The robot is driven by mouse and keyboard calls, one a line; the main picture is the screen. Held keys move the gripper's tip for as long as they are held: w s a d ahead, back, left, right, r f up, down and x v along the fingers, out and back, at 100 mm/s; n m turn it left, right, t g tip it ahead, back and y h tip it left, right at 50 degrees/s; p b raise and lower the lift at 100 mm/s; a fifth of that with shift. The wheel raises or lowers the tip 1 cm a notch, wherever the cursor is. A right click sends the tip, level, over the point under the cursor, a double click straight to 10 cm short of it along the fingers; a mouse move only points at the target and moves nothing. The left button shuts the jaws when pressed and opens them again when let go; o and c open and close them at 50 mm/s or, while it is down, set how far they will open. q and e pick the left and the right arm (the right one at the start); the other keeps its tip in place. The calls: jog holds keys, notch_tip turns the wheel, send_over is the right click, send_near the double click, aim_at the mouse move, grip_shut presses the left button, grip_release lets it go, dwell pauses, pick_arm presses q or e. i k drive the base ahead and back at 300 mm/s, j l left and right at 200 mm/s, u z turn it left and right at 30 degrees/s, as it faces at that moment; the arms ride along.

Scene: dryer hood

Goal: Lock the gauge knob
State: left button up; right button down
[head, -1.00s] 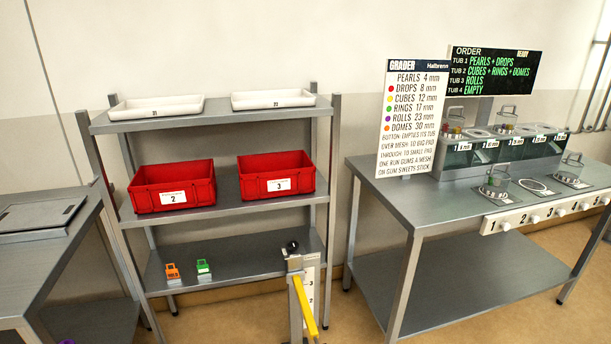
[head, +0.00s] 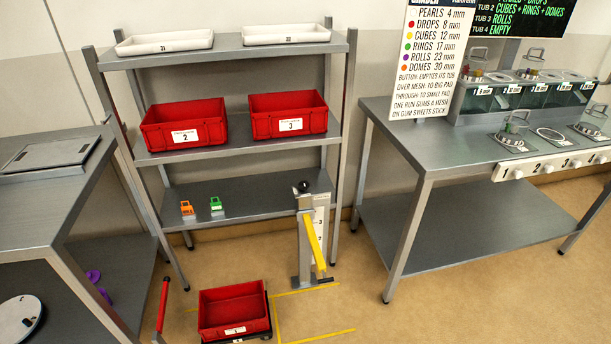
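A grey upright post (head: 306,240) stands on the floor in front of the shelf rack, with a white scale panel (head: 321,225) on its right side. A round black knob (head: 303,187) sits at the top of the post; I take it to be the gauge knob, but no label on it is readable. A yellow bar (head: 314,241) slopes down across the post to a dark end near the floor. I cannot tell whether the knob is locked. Neither of my grippers shows in the head view.
A red bin (head: 232,308) marked 1 sits on a dark base on the floor, with yellow floor lines (head: 278,318) beside it. A red handle (head: 163,305) stands left of it. A shelf rack (head: 240,201) is behind; steel tables flank both sides. Floor right of the post is clear.

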aim_at(304, 185)
jog(key=i+j+z, duration=1.1)
jog(key=j, duration=0.2)
jog(key=i, duration=0.05)
